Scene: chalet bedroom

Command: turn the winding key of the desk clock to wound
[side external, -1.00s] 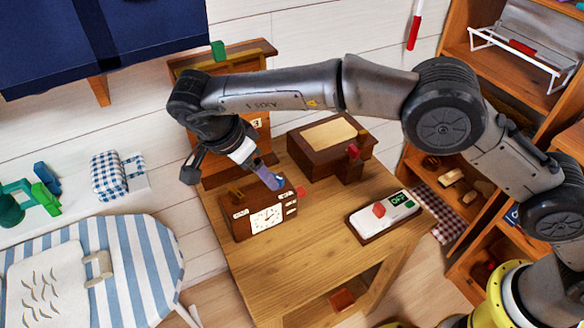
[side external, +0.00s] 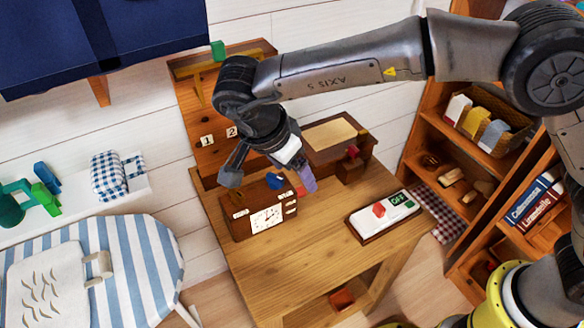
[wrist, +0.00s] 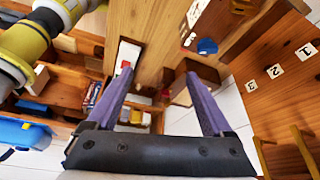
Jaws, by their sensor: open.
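The desk clock (side external: 240,225) is a brown wooden box with a white dial, upright at the desk's left. A blue piece (side external: 275,181) shows at its top and a red piece (side external: 300,191) at its right end; I cannot tell which is the winding key. In the wrist view the clock (wrist: 232,18) is at the top, with the blue piece (wrist: 207,46) beyond my right finger. My gripper (side external: 308,182) is above the clock's right end, its purple fingers pointing down. In the wrist view my gripper (wrist: 157,80) has its fingers wide apart with nothing between.
A white switch panel (side external: 385,214) with a red knob and a green OFF display lies on the desk (side external: 320,255) at right. A brown box (side external: 330,137) stands behind. A numbered board (side external: 205,125) rises at the back. The front of the desk is clear.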

